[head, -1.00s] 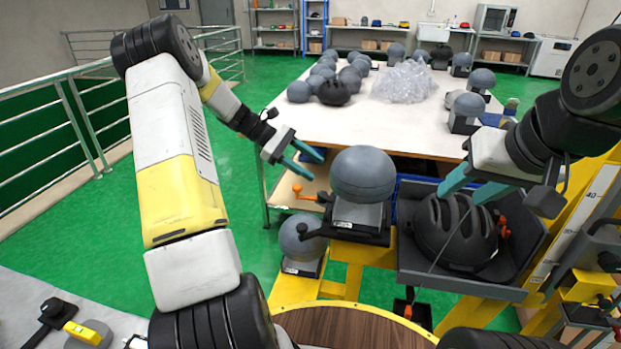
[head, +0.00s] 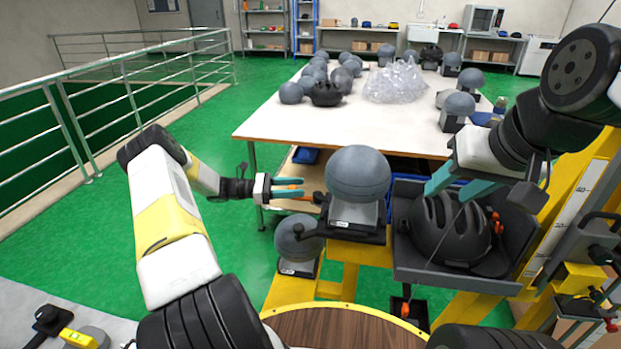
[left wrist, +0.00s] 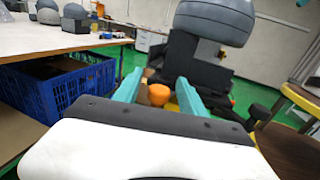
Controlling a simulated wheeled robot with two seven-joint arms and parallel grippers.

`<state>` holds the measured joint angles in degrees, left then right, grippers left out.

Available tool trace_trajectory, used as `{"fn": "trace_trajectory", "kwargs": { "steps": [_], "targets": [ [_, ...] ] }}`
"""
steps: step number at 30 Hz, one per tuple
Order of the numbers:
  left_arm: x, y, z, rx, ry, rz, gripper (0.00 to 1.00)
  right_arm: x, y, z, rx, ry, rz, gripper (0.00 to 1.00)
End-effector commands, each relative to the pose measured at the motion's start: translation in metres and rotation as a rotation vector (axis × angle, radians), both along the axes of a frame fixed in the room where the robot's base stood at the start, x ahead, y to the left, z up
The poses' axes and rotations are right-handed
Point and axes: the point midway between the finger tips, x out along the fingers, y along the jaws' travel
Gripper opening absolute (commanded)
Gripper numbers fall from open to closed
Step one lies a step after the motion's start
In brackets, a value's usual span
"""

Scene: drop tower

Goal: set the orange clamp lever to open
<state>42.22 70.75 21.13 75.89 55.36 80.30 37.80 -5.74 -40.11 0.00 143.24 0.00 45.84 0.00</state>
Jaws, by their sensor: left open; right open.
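The orange clamp lever (head: 297,195) sticks out to the left of the black base under a grey headform (head: 357,174). My left gripper (head: 303,188) is open, level with the lever, its teal fingers around the lever's outer end. In the left wrist view the lever's round orange knob (left wrist: 158,94) shows between the two fingers, with a gap on each side. Most of the lever's arm is hidden behind the knob there. My right gripper (head: 452,186) is open at the black helmet (head: 450,228) in the grey tray; whether it touches the helmet I cannot tell.
Another grey headform (head: 299,240) stands lower left on the yellow frame. A white table (head: 350,128) behind holds headforms, a helmet and clear plastic wrap. A blue crate (left wrist: 62,88) is under it. The green floor at left is open up to a railing.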

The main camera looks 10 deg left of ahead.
Motion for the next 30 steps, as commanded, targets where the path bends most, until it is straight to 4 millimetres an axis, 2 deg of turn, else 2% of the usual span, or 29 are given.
{"fn": "trace_trajectory", "kwargs": {
  "steps": [6,14,17,22,30],
  "targets": [
    [0.004,-0.019,0.000,0.000,-0.001,-0.001,0.48,0.000,0.000,0.000,0.000,0.000,0.000,0.44],
    [0.005,-0.021,0.000,0.001,-0.001,0.000,0.48,0.000,0.000,0.000,0.000,0.000,0.000,0.44],
    [0.005,-0.021,0.000,0.001,-0.001,0.000,0.33,0.000,0.000,0.000,0.000,0.000,0.000,0.44],
    [0.005,-0.020,0.000,0.001,-0.001,0.000,0.00,0.000,0.000,0.000,0.000,0.000,0.000,0.44],
    [0.005,-0.020,0.000,0.002,-0.001,0.000,0.00,0.000,0.000,0.000,0.000,0.000,0.000,0.44]
  ]
}}
